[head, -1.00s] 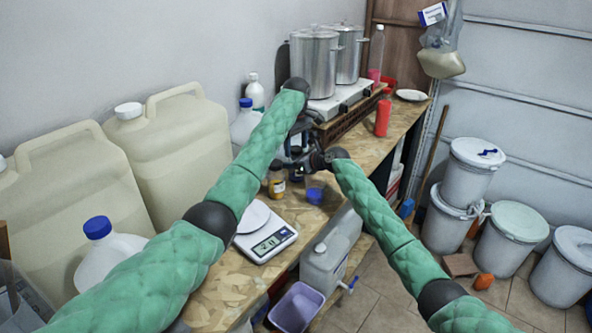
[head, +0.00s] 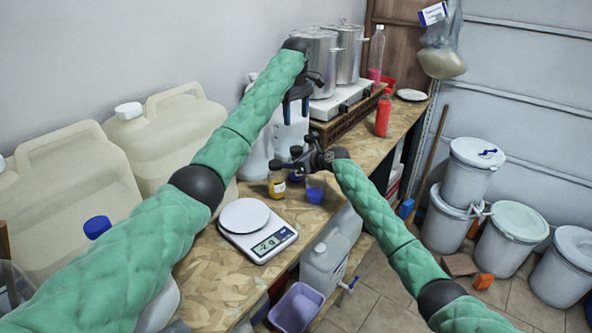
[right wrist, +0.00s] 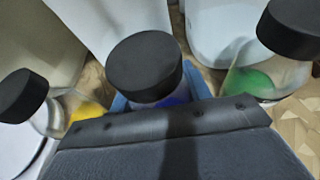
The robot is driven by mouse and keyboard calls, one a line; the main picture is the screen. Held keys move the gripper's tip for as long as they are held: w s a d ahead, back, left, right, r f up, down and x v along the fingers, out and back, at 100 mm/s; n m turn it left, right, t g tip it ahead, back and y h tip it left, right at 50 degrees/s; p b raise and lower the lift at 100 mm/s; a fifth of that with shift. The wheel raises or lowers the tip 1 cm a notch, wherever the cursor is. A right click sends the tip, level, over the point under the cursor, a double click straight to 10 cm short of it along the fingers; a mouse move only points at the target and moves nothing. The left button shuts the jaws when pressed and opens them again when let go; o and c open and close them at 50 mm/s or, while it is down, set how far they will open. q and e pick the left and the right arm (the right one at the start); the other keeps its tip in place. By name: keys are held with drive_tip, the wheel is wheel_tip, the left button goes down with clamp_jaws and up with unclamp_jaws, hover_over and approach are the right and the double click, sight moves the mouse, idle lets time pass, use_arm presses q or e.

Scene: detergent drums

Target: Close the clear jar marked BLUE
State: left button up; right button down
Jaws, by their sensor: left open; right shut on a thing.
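The jar marked BLUE (right wrist: 172,98) shows blue contents under a black lid (right wrist: 144,66) in the right wrist view. The lid sits on its mouth; whether it is tight I cannot tell. In the head view this lid (head: 296,150) shows beside my right gripper (head: 306,162), which is shut on the jar. The jar's label is not readable. My left gripper (head: 297,108) is open and empty, above the jars with its fingers pointing down. A yellow-filled jar (right wrist: 78,110) stands left of it and a green-filled jar (right wrist: 255,80) right, both black-lidded.
A clear cup of blue contents (head: 316,189) stands just in front of my right gripper. A white scale (head: 258,240) is nearer on the bench. Large jugs (head: 168,140) line the wall. Pots (head: 315,65) on a stove and a red bottle (head: 383,116) are farther back.

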drive_tip(key=c, duration=0.6)
unclamp_jaws()
drive_tip(key=b+v, duration=0.2)
drive_tip(key=v, duration=0.4)
drive_tip(key=shift+s+d, duration=0.1)
drive_tip(key=shift+d, duration=0.15)
drive_tip(key=shift+s+d+r, duration=0.35)
drive_tip(key=shift+d, duration=0.05)
